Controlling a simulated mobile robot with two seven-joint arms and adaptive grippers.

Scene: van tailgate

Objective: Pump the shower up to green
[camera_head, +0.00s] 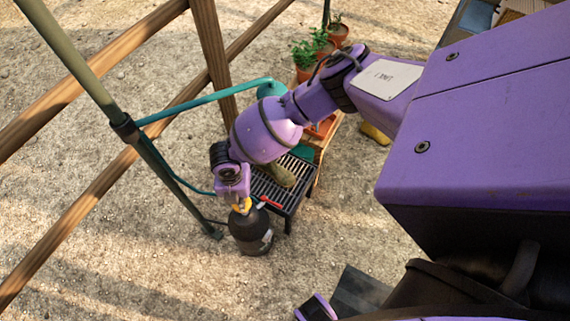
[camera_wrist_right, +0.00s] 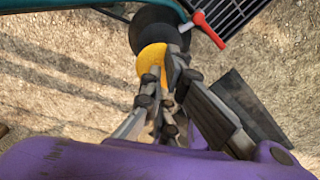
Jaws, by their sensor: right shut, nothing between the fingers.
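The shower is a dark pressure bottle (camera_head: 250,238) standing upright on the gravel. A yellow pump knob (camera_head: 241,206) is on its top, and the knob also shows in the right wrist view (camera_wrist_right: 151,62). My right gripper (camera_head: 238,196) points down at the knob from above. In the right wrist view, my right gripper's fingers (camera_wrist_right: 167,85) are shut, with the tips close against or just over the knob; whether they touch cannot be told. Nothing is held between them. A red-ended lever (camera_wrist_right: 208,30) shows beside the bottle top. No green marking can be made out. My left gripper is not in view.
A low black slatted stand (camera_head: 275,194) with a boot on it is just behind the bottle. A green pole (camera_head: 165,170) with a teal pipe (camera_head: 205,98) and wooden rails (camera_head: 90,185) stand to the left. Potted plants (camera_head: 318,48) are farther back. Gravel in front is clear.

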